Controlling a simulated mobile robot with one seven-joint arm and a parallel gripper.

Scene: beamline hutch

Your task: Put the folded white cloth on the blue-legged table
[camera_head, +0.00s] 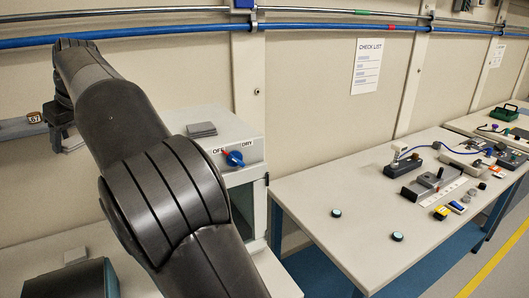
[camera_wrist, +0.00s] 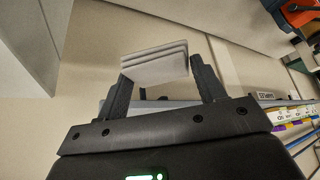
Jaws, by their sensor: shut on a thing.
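My gripper (camera_wrist: 156,75) is shut on the folded white cloth (camera_wrist: 154,64). In the wrist view the cloth shows as a small pale stack of layers between the two dark fingers. In the head view my arm reaches up to the far left, near the wall, and its end is small there; I cannot make out the cloth clearly. The blue-legged table (camera_head: 310,197) stands to the right in the head view, with a pale top and blue legs. My gripper is well away from it, on the left.
Two small dark discs (camera_head: 397,236) lie on the table's near part. Devices (camera_head: 430,184) crowd its far part. The near left top is mostly clear.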

